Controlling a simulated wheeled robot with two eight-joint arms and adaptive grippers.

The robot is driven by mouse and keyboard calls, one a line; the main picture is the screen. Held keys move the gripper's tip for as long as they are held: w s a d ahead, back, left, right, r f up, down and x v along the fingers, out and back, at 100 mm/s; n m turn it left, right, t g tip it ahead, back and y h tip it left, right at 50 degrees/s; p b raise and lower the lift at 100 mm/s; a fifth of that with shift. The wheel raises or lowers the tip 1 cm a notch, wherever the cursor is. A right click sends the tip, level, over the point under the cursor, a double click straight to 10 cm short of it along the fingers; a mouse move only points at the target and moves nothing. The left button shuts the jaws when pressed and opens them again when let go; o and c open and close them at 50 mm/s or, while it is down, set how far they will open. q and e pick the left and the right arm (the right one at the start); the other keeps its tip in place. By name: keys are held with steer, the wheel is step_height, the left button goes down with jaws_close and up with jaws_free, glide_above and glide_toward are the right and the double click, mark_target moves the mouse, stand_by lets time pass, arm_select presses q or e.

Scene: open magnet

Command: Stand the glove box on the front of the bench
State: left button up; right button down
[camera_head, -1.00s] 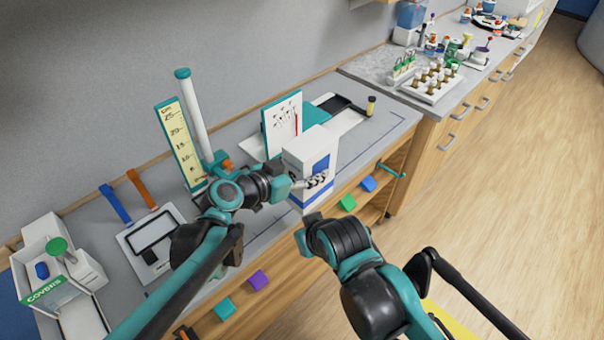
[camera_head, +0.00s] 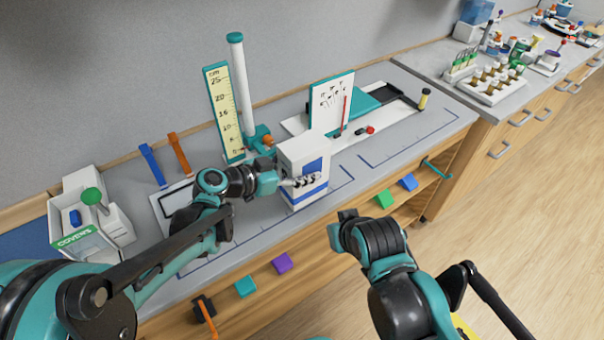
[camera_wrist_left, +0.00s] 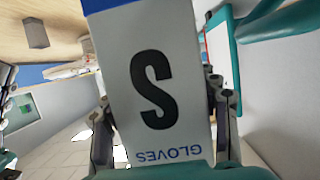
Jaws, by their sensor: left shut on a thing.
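The glove box (camera_head: 293,163) is a white upright carton with a blue panel and a blue band near its bottom. My left gripper (camera_head: 301,182) is shut on it, with its fingers across the box's side. In the left wrist view the glove box (camera_wrist_left: 190,100) fills the middle between the fingers, showing a large black S and upside-down GLOVES lettering. In the head view its bottom appears over the front part of the grey bench (camera_head: 240,228); I cannot tell whether it touches. My right gripper (camera_head: 345,222) is in front of the bench, its fingers unclear.
A teal-edged board (camera_head: 332,97) and a ruler stand (camera_head: 223,110) rise behind the box. A covers box (camera_head: 84,240) is at the left. Blue outlines mark the bench top. Coloured tabs, such as a purple one (camera_head: 283,263), stick out from the front.

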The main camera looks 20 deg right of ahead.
arm_select(q)
steer(key=shift+f, duration=0.7)
arm_select(e)
steer(key=shift+f, duration=0.4)
arm_select(q)
steer(key=shift+f, duration=0.1)
steer(key=o, duration=1.5)
steer(key=shift+c, duration=0.2)
arm_select(e)
steer(key=shift+f, duration=0.1)
